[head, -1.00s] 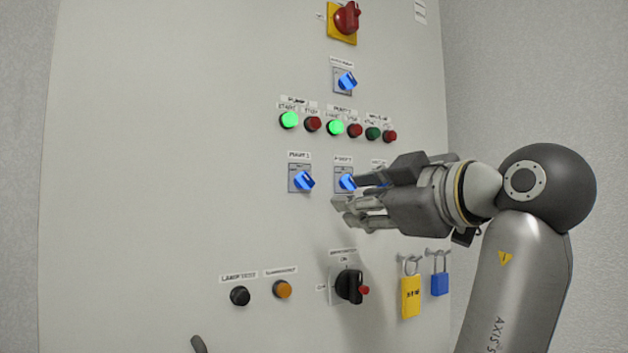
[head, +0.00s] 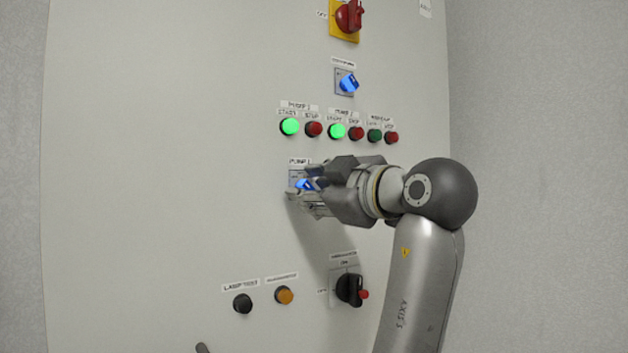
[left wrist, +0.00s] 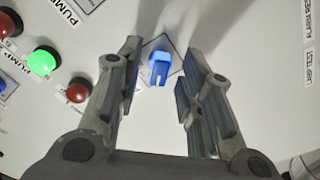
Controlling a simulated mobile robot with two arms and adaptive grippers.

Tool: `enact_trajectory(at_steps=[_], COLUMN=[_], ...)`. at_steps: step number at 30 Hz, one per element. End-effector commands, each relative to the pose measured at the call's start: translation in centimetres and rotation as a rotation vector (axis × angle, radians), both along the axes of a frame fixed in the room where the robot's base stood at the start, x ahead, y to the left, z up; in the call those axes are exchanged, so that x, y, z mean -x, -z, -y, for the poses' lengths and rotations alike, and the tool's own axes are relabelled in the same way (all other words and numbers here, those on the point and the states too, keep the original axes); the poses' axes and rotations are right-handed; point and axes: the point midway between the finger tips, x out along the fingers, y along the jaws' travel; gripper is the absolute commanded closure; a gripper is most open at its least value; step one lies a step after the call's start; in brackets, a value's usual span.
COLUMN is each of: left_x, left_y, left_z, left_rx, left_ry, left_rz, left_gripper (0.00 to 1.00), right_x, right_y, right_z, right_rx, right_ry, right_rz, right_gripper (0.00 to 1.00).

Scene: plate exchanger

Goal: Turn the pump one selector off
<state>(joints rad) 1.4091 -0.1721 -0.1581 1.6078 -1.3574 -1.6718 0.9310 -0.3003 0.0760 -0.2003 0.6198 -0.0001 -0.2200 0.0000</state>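The pump one selector (head: 305,184) is a blue knob on a square plate under a "PUMP 1" label on the grey panel. In the head view my left gripper (head: 301,189) is around it and hides part of it. In the left wrist view the blue knob (left wrist: 160,68) sits between the two spread fingers of my left gripper (left wrist: 158,85), with a gap on each side. The knob's exact pointing direction is hard to read. My right gripper is not in view.
Lit green buttons (head: 289,127) and red buttons (head: 313,129) sit above the selector. Another blue selector (head: 348,83) is higher up. Below are a black button (head: 243,304), an orange button (head: 284,295) and a black rotary switch (head: 349,289). The panel's left side is clear.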

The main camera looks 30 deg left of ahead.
Motion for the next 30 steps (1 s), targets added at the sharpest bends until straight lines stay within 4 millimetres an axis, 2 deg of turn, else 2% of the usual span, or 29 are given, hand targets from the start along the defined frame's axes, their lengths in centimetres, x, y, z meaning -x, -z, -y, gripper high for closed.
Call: enact_trajectory(at_steps=[7,15,23,30], left_x=[-0.02,-0.01,0.0,0.03], left_y=[0.05,0.03,0.06,0.13], left_z=[-0.08,-0.06,-0.05,-0.05], left_rx=[0.0,0.0,-0.003,-0.035], left_ry=[0.0,0.0,0.0,0.0], left_rz=[0.0,0.001,-0.007,-0.085], left_gripper=[0.65,1.0,1.0,1.0], right_x=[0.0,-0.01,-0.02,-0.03], right_y=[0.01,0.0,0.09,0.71], right_z=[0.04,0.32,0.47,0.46], right_rx=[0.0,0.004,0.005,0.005], right_ry=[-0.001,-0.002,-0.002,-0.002], right_rz=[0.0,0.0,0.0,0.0], right_gripper=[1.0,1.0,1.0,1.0])
